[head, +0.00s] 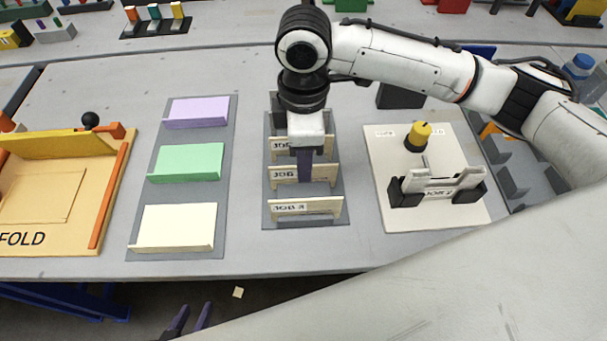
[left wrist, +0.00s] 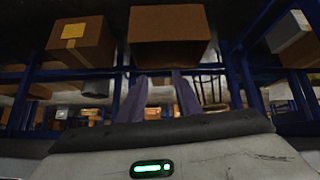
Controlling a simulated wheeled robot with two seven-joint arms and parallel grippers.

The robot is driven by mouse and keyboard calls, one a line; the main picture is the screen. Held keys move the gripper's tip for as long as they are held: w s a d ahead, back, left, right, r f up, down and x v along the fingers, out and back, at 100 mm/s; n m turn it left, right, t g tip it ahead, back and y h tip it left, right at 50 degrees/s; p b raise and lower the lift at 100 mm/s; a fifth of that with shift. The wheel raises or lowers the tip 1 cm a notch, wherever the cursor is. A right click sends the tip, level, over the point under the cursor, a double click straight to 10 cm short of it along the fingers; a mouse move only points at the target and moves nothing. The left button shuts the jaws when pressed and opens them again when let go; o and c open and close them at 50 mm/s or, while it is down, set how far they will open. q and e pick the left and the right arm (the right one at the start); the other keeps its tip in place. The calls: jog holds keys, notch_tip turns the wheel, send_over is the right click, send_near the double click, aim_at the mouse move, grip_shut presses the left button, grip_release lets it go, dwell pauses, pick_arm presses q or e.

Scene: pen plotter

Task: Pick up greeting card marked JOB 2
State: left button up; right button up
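Cream pieces with JOB labels stand in three rows on a grey rack mat (head: 334,217). The front one (head: 325,207) reads JOB 3; the middle one (head: 284,174) shows JOB with its number hidden by my right gripper; the back one's (head: 284,147) number is also hidden. A label (head: 440,195) on the plotter board at right seems to read JOB 2, partly covered. My right gripper (head: 304,184) points down over the middle row; its finger gap is not visible. My left gripper (head: 190,318) is open and empty beyond the table's front edge; its parted fingers also show in the left wrist view (left wrist: 160,92).
The plotter board (head: 400,218) carries a yellow-capped pen (head: 419,136) and black clamps. Left of the rack, a grey mat (head: 222,165) holds purple, green and cream holders. A wooden FOLD fixture (head: 62,247) stands at far left. Bare table lies between the mats.

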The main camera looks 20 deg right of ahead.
jog(key=shift+f, duration=0.3)
grip_shut()
